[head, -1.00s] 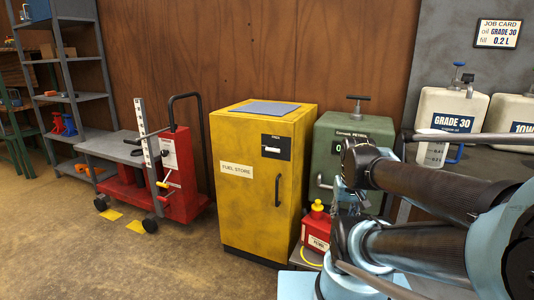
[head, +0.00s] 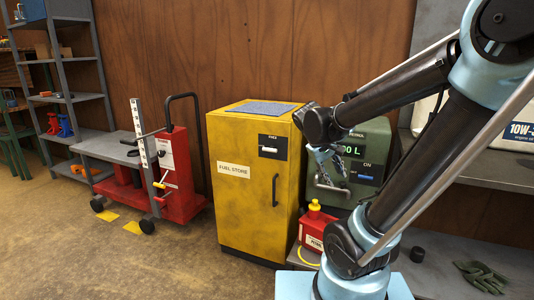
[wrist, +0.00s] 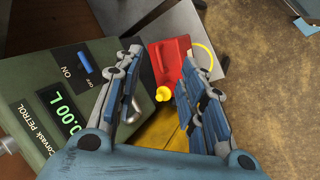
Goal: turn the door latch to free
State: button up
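The yellow fuel store cabinet (head: 235,200) stands upright in the middle of the head view, its door shut. Near the top right of its front is a black latch panel (head: 273,154) with a small label above a horizontal white bar (head: 269,149). The label is too small to read surely. My gripper (head: 328,180) hangs to the right of the cabinet, in front of the green petrol pump, apart from the latch. In the wrist view my gripper (wrist: 160,62) is open with nothing between its fingers. The latch is not seen in the wrist view.
The green petrol pump (head: 374,160) stands just right of the cabinet, with the red fuel can (head: 313,236) low in front. A black door handle (head: 275,190) is below the latch. A red lift trolley (head: 181,180) stands left. The floor before the cabinet is clear.

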jog(key=w+a+r+n+t+h, duration=0.2)
jog(key=w+a, duration=0.4)
jog(key=w, duration=0.2)
jog(key=n+t+h, duration=0.3)
jog(key=t+h, duration=0.1)
jog(key=t, duration=0.3)
send_near(268, 150)
jog(key=x, duration=0.9)
jog(key=shift+w+d+f, duration=0.15)
jog(key=shift+w+d, duration=0.05)
grip_shut()
